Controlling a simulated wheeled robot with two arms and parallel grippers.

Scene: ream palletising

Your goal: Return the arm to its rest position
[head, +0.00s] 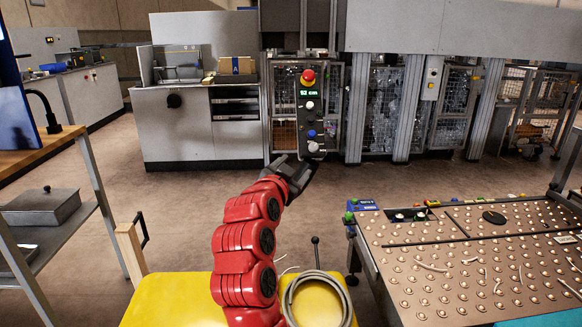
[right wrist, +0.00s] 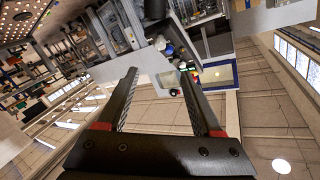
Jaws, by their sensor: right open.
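My red right arm (head: 245,245) reaches up and forward from the bottom of the head view. Its dark right gripper (head: 298,172) is in front of the lower end of a control panel (head: 310,120); whether it touches the panel cannot be told from this view. In the right wrist view the gripper (right wrist: 160,85) has its two fingers well apart, with nothing between them. The panel has a red mushroom button (head: 308,76), a green display reading 92 cm, and white, dark and blue buttons. My left gripper is not in view.
A ball-top table (head: 450,260) with small buttons on its edge stands at the right. A wooden-topped bench (head: 45,150) with a grey box (head: 40,206) on its shelf is at the left. Wire-fenced machinery (head: 385,110) lines the back. Open floor (head: 190,200) lies between.

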